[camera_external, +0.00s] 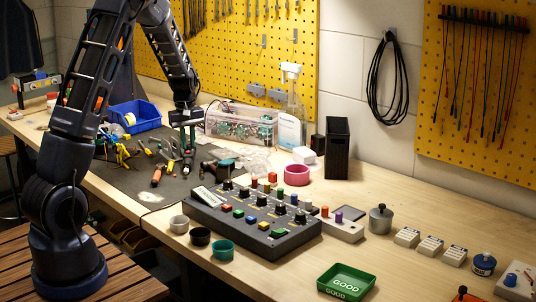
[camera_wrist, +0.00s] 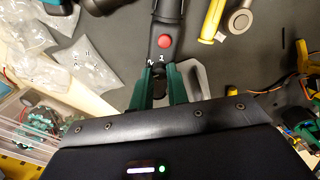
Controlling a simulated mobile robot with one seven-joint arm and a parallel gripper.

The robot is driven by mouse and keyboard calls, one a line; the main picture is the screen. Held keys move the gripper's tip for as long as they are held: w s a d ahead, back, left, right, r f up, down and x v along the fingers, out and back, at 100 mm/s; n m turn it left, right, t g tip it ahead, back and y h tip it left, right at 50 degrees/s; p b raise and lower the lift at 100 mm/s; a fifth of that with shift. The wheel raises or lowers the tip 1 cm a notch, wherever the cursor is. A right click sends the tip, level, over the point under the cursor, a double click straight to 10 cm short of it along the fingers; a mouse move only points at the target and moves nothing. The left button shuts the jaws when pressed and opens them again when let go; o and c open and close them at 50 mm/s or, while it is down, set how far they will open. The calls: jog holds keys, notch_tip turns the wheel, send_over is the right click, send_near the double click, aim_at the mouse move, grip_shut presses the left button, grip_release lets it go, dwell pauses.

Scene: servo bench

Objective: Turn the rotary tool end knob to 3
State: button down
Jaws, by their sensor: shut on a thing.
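The rotary tool (camera_wrist: 168,22) is a dark grey cylinder with a red button. It lies on the dark mat, running up out of the wrist view. Small white marks, apparently numerals, are on its near end, but I cannot read the setting surely. The dark end knob (camera_wrist: 158,84) is between the green fingers of my gripper (camera_wrist: 159,76), which are shut on it. In the external view my gripper (camera_external: 187,136) points down over the tool on the mat; there the knob is too small and covered to make out.
A green and black drill (camera_external: 222,162) lies close to the right. Screwdrivers (camera_external: 157,176) lie to the left. A clear bin (camera_external: 240,125) and blue tray (camera_external: 134,115) stand behind. A control box (camera_external: 250,217) stands nearer the front. Plastic bags (camera_wrist: 75,65) lie beside my gripper.

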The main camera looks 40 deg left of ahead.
jog(key=c, duration=1.6)
grip_release()
notch_tip(320, 180, up, 11)
jog(key=shift+s+f, duration=0.1)
jog(key=shift+s, duration=0.05)
